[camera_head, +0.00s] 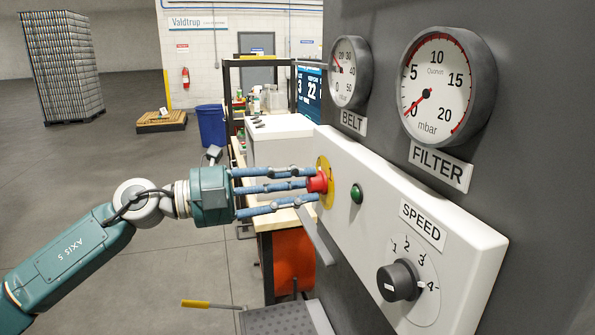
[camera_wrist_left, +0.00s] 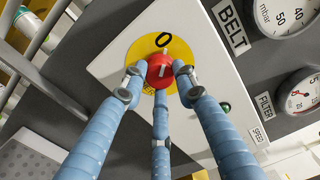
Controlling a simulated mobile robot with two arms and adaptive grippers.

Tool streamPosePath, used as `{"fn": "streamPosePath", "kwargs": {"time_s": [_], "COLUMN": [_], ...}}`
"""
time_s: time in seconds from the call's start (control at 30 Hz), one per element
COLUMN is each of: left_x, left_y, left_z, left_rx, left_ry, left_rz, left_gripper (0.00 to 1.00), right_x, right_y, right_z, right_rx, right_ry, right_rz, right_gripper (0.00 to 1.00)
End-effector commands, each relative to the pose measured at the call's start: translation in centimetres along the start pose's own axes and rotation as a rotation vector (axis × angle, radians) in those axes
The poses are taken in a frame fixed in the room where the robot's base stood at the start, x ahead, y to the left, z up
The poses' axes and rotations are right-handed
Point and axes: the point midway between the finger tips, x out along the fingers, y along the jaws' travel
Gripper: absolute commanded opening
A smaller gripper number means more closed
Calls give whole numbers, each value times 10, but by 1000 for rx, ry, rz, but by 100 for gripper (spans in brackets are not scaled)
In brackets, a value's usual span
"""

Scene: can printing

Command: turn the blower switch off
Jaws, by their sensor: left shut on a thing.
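A red switch knob (camera_head: 318,182) sits on a round yellow plate (camera_head: 327,170) at the left end of the white control panel (camera_head: 470,235). The same red knob (camera_wrist_left: 160,70) is in the left wrist view. It has a white mark on its face, and a black 0 shows on the yellow plate (camera_wrist_left: 143,47) above it. My left gripper (camera_head: 309,184) comes in from the left with its three blue fingers around the knob. In the left wrist view its fingertips close on the knob from both sides and below, hiding part of the plate. My right gripper is not in view.
A green button (camera_head: 356,192) is just right of the knob, then the black SPEED dial (camera_head: 398,280). The BELT gauge (camera_head: 347,72) and FILTER gauge (camera_head: 437,84) are above. A workbench (camera_head: 270,216) stands behind my gripper. Open floor lies to the left.

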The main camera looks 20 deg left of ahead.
Motion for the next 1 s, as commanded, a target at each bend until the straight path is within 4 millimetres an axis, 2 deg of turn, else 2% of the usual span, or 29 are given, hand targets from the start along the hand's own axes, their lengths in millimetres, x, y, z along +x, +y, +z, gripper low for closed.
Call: {"fn": "streamPosePath", "kwargs": {"time_s": [0.03, 0.3, 0.87, 0.9, 0.97, 1.0], "left_x": [1, 2, 2, 2, 1, 1], "left_y": [2, 4, 5, 5, 4, 4], "left_z": [-4, -5, -5, -5, -4, -4], "left_rx": [-32, -126, -148, -148, -148, -147], "left_ry": [12, 13, 11, 11, 10, 9], "left_rz": [11, 9, 9, 9, 8, 7], "left_gripper": [2, 2, 2, 36, 48, 48], "right_x": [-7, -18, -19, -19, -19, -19], "right_y": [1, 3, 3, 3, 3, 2], "right_z": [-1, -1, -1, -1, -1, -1], "right_rx": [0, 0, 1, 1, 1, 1], "right_ry": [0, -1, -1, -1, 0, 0], "right_rz": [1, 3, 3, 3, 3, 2], "right_gripper": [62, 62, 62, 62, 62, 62]}}
